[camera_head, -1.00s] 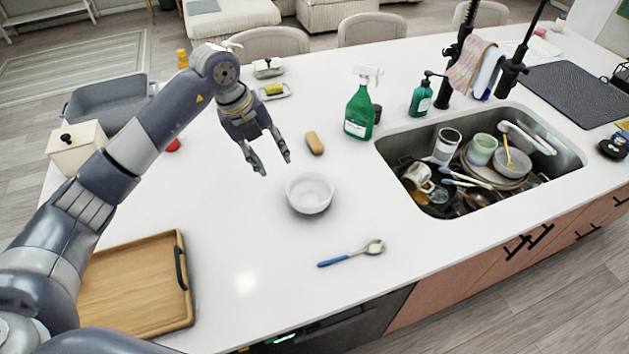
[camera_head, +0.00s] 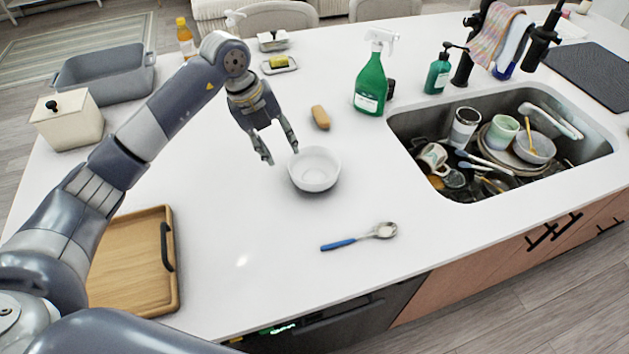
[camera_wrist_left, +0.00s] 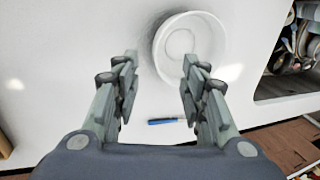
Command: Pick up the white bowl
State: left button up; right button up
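The white bowl (camera_head: 315,170) stands upright and looks empty on the white counter, left of the sink. My left gripper (camera_head: 282,157) is open and empty at the bowl's upper left, with its right finger close to the rim. In the left wrist view the bowl (camera_wrist_left: 188,42) lies beyond the open fingers of my left gripper (camera_wrist_left: 159,70), toward the right finger. I cannot tell whether that finger touches it. My right gripper does not show.
A spoon with a blue handle (camera_head: 358,237) lies in front of the bowl. A brown sponge or brush (camera_head: 320,117) and a green spray bottle (camera_head: 371,85) stand behind. The sink (camera_head: 455,110) holds dishes. A wooden tray (camera_head: 130,285) is at the left.

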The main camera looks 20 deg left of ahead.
aim_at(291, 170)
pick_arm(q)
jog(key=p+x, duration=0.1)
jog(key=x, duration=0.5)
jog(key=shift+s, duration=0.1)
jog(key=p+x, duration=0.3)
jog(key=x, duration=0.2)
jog(key=shift+s, duration=0.1)
jog(key=shift+f, duration=0.25)
grip_shut()
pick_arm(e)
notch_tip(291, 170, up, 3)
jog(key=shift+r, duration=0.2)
